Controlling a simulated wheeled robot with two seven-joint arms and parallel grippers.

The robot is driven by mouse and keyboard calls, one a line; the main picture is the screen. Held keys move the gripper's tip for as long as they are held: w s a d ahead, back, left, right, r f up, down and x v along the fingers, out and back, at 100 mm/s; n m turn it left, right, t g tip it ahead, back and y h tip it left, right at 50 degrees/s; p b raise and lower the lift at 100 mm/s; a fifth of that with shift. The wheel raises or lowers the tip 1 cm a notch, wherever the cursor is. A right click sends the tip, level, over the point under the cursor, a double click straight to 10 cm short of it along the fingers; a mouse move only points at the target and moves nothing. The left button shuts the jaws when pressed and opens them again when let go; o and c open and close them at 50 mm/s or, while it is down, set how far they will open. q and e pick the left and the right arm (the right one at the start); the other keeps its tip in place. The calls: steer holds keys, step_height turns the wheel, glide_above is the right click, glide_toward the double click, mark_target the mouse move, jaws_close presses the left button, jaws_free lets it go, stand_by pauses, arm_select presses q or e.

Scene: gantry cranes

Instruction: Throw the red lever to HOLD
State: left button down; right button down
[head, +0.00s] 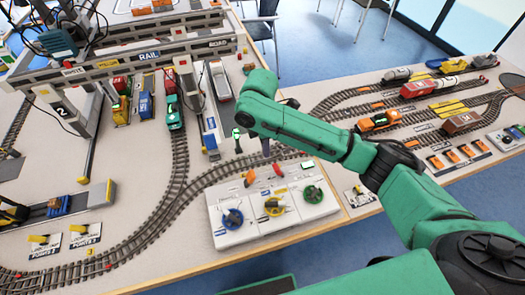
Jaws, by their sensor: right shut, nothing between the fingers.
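A white control panel (232,205) stands at the table's front edge, with blue, yellow and green round knobs. Two small reddish levers stand along its back: an orange-red one (250,178) at left and a redder one (277,170) at right. Their labels are too small to read, so I cannot tell which position reads HOLD. My right gripper (266,150) points down just behind and above the levers, shut and empty. It looks close to the redder lever, but I cannot tell whether it touches. My left gripper is out of view.
Curved rail track (180,180) runs left of and behind the panel. A gantry crane (145,62) spans trains at the back left. Yellow points levers (40,239) sit at the front left. Orange levers (453,156) and more trains stand on the right table.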

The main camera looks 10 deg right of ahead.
mark_target(279, 172)
steer(key=f, duration=0.2)
steer(key=f+p, duration=0.1)
steer(key=f, duration=0.2)
steer(key=s+d+f, duration=0.1)
steer(key=f, duration=0.2)
steer(key=shift+s, duration=0.1)
steer(key=shift+f, duration=0.5)
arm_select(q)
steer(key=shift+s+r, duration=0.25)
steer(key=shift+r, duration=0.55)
